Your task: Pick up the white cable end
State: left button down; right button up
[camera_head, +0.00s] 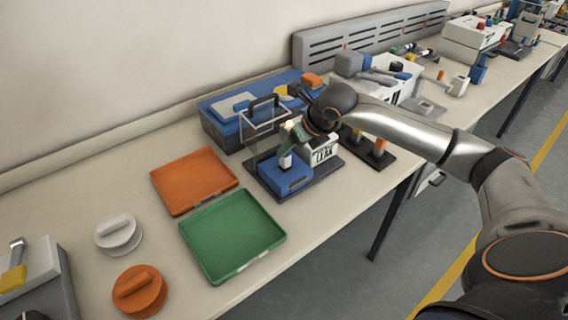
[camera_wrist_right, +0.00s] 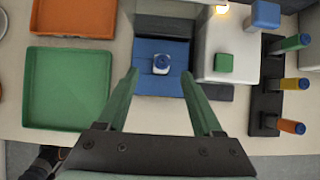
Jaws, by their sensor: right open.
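A small white piece with a blue centre, which looks like the white cable end (camera_wrist_right: 161,64), sits upright on a blue block (camera_wrist_right: 150,83). In the head view the white piece (camera_head: 286,161) shows on top of the blue block (camera_head: 287,181), at the front of a dark base. My right gripper (camera_wrist_right: 160,76) is open and points down, its two green fingers on either side of the white piece with a gap to each. In the head view my right gripper (camera_head: 289,134) is above the block, partly hidden by my wrist. No cable can be made out. My left gripper is not in view.
A white box (camera_wrist_right: 230,45) with a green button stands close right of the block. A dark rack (camera_wrist_right: 267,100) with coloured handles is further right. A green tray (camera_head: 232,235) and an orange tray (camera_head: 193,180) lie left. A blue machine (camera_head: 224,128) stands behind.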

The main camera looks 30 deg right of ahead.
aim_at(287, 156)
jog(key=p+x, duration=0.1)
jog(key=x, duration=0.4)
jog(key=shift+w+d+f, duration=0.15)
jog(key=shift+w+f, duration=0.05)
jog(key=shift+f, duration=0.1)
grip_shut()
dwell(0.4)
